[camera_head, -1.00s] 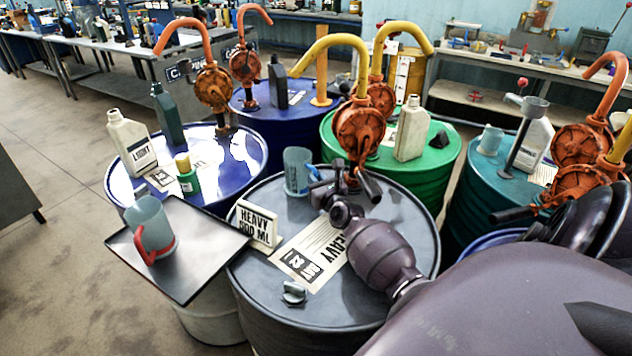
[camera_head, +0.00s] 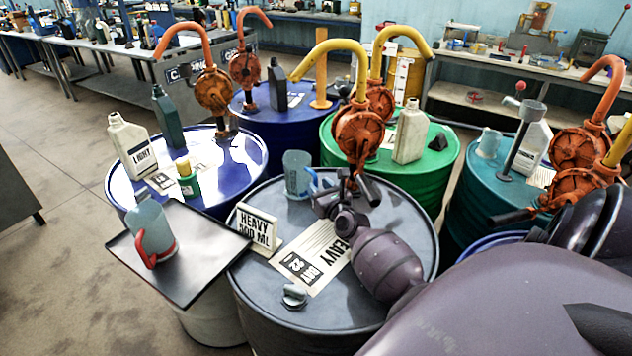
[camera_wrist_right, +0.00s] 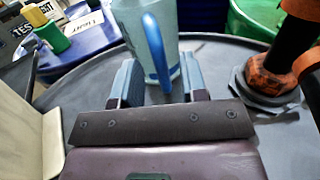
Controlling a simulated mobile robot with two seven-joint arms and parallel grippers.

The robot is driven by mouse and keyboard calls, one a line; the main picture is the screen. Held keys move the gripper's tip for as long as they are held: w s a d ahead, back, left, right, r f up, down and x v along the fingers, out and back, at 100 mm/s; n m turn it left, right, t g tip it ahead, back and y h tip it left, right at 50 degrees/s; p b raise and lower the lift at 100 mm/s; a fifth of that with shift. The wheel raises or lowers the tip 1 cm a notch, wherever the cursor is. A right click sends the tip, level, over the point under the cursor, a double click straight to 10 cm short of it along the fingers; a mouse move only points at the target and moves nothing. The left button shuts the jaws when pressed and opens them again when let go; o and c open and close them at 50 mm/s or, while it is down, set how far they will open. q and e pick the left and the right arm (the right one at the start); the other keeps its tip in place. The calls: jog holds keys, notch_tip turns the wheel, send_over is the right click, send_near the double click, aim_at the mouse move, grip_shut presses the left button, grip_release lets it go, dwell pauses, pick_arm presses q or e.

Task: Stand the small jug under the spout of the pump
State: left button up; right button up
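The small jug (camera_head: 297,174), translucent blue-grey with a blue handle, stands upright on the dark HEAVY drum (camera_head: 330,312). The orange pump (camera_head: 358,132) on this drum has a yellow spout (camera_head: 322,52) curving left; the jug appears below its end in the picture, but exact alignment is unclear. My right gripper (camera_head: 322,194) is low over the drum at the jug's handle side. In the wrist view my right gripper (camera_wrist_right: 160,82) is open, its blue-padded fingers apart with the handle (camera_wrist_right: 156,52) between them; contact is unclear. My left gripper is out of view.
A HEAVY sign (camera_head: 256,227), a paper label (camera_head: 312,258) and a grey cap (camera_head: 294,296) are on the drum. A larger red-handled jug (camera_head: 150,230) stands on a dark tray (camera_head: 200,262) at left. Other drums with pumps and bottles crowd behind.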

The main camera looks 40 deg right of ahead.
jog(key=p+v, duration=0.1)
jog(key=v, duration=0.8)
jog(key=shift+s+a, duration=0.1)
jog(key=shift+s, duration=0.1)
jog(key=shift+s, duration=0.1)
